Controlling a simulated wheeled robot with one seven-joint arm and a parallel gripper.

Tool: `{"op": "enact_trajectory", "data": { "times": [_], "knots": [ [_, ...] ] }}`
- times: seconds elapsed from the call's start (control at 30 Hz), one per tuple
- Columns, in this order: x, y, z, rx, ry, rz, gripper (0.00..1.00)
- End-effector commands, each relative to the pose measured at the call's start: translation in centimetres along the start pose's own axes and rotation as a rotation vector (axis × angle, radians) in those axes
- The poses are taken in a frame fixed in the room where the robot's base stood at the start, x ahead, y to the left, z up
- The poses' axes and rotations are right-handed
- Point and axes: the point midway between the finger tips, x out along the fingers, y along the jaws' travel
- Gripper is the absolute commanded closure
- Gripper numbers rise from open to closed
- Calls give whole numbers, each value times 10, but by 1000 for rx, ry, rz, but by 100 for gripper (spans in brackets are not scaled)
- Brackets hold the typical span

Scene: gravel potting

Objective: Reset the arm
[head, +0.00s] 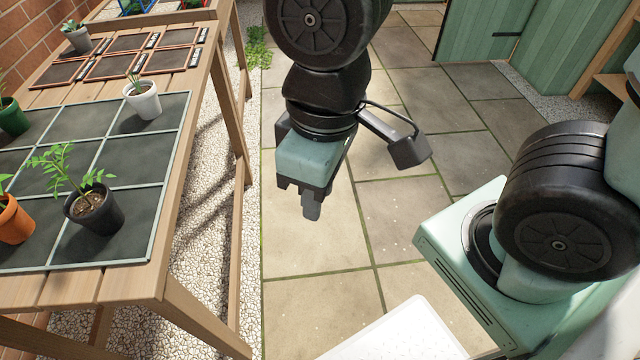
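My gripper (311,207) hangs from my arm in the upper middle of the head view, pointing down over the paved floor (400,240). It is right of the wooden bench and touches nothing that I can see. Its fingertips are seen nearly edge-on, so I cannot tell whether they are apart or together. No held object shows. My arm comes in from the top of the view, bent above the gripper.
The wooden bench (170,250) at left holds a dark gridded mat (150,190) with a black pot (97,218), a white pot (146,104), an orange pot (14,222) and a green pot (12,118). Open paving lies right of the bench. A green door (480,30) stands behind.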

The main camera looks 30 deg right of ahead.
Motion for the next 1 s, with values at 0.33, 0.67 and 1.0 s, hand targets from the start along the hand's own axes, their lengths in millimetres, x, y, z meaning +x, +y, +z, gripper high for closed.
{"op": "enact_trajectory", "data": {
  "times": [0.33,0.67,1.0],
  "knots": [
    [-2,0,2,2,-8,-1,73],
    [-62,-3,-1,3,-8,-1,73],
    [-146,-6,-4,4,-7,-1,73]
  ]
}}
